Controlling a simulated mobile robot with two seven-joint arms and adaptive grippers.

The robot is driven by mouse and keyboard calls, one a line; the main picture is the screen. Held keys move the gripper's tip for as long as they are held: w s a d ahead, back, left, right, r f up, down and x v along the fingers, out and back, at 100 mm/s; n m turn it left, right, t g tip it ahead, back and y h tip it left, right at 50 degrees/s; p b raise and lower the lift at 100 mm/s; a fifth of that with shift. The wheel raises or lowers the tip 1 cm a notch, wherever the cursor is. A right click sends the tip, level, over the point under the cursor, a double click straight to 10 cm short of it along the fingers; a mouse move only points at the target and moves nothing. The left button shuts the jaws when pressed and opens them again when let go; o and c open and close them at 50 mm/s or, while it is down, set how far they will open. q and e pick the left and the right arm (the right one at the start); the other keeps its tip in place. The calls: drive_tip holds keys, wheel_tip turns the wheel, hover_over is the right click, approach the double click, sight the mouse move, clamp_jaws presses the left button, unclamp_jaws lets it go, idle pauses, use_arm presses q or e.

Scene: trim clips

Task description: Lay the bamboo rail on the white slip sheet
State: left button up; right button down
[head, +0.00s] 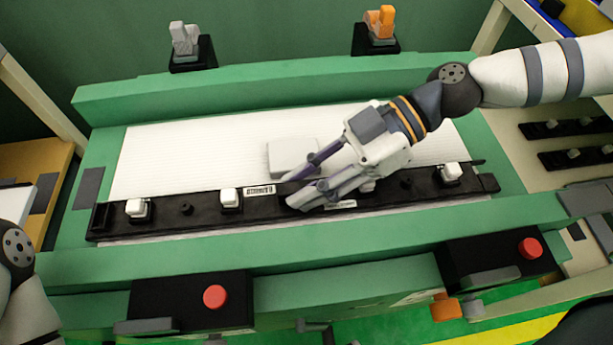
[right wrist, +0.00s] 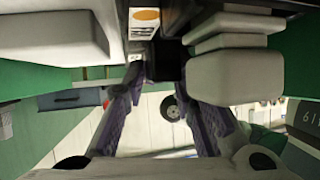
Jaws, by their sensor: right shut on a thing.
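A long black rail (head: 330,206) with white clips and small labels lies lengthwise across the front part of the white slip sheet (head: 180,155). No bamboo colour shows on it. My right gripper (head: 291,190) reaches in from the upper right and is shut on the rail near its middle. In the right wrist view the fingers (right wrist: 163,75) close around a black part between pale blocks. I cannot tell whether the rail touches the sheet or is slightly above it. A white block (head: 291,156) shows just behind the rail. My left gripper is out of view.
The green fixture (head: 250,93) has raised bars behind and in front of the sheet. Grey (head: 185,40) and orange (head: 381,22) clamps stand at the back. Black boxes with red buttons (head: 214,297) (head: 530,248) sit at the front. More black strips (head: 563,128) lie at the right.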

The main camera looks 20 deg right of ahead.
drive_tip(key=shift+f, duration=0.25)
drive_tip(key=c, duration=1.2)
unclamp_jaws()
drive_tip(key=shift+r, duration=0.1)
